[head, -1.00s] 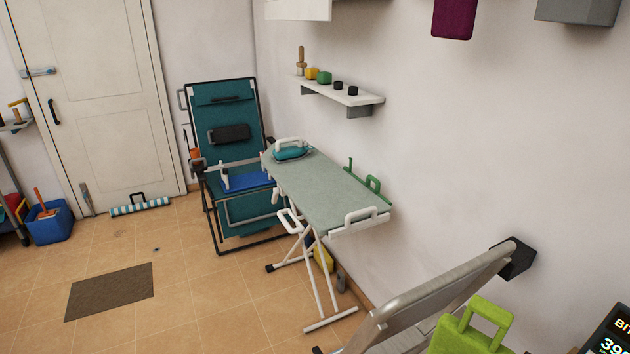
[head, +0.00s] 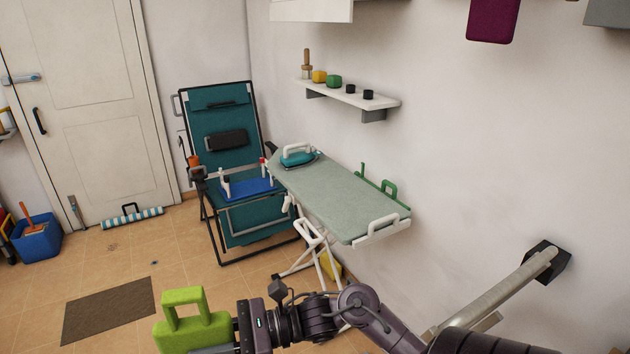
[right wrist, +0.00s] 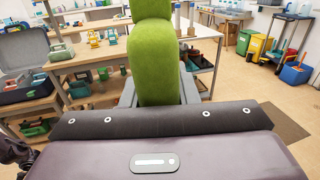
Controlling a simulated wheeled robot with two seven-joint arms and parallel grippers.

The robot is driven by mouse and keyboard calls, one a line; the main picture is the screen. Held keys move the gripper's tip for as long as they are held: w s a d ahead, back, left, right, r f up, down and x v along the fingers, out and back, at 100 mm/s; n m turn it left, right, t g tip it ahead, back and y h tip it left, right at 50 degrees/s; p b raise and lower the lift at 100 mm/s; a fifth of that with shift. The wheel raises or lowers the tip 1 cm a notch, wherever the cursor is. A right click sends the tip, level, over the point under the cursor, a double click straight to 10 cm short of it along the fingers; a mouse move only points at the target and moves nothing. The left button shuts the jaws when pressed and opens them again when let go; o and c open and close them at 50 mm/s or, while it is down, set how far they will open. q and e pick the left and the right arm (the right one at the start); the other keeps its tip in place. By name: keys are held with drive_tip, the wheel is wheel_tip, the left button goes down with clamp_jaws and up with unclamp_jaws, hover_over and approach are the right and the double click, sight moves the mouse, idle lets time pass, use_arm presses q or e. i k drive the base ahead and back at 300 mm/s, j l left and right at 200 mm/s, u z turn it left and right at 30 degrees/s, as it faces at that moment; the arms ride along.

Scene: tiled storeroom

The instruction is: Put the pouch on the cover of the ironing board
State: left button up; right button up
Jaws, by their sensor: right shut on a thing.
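The lime-green pouch (head: 192,332), with a loop handle on top, is held upright at the bottom left of the head view. My right gripper (head: 222,346) is shut on it, and in the right wrist view the pouch (right wrist: 158,60) stands between the fingers (right wrist: 160,98). The ironing board's grey-green cover (head: 345,205) lies behind and to the right of the pouch, apart from it. A teal iron (head: 298,158) rests at the cover's far end. My left gripper is not in view.
A teal folding chair (head: 228,165) bearing a blue tray (head: 250,188) stands beyond the board. A wall shelf (head: 350,95) hangs above it. White rails (head: 382,231) and green rails (head: 378,185) edge the board. The cover's near and middle parts are clear.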

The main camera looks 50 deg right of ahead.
sight(345, 210)
drive_tip(key=i+z, duration=0.25)
drive_tip(key=i, duration=0.25)
drive_tip(key=i+z, duration=0.2)
drive_tip(key=i, duration=0.3)
drive_tip(key=i+j+z, duration=0.1)
drive_tip(key=i+z, duration=0.15)
drive_tip(key=i, duration=0.25)
drive_tip(key=i+j+z, duration=0.25)
drive_tip(key=i, duration=0.2)
drive_tip(key=i+z, duration=0.2)
drive_tip(key=z, duration=0.2)
drive_tip(key=i+z, duration=0.2)
drive_tip(key=z, duration=0.2)
drive_tip(key=i+z, duration=0.2)
drive_tip(key=z, duration=0.2)
drive_tip(key=i+j+z, duration=0.1)
drive_tip(key=z, duration=0.35)
drive_tip(key=i+j+z, duration=0.2)
drive_tip(key=z, duration=0.2)
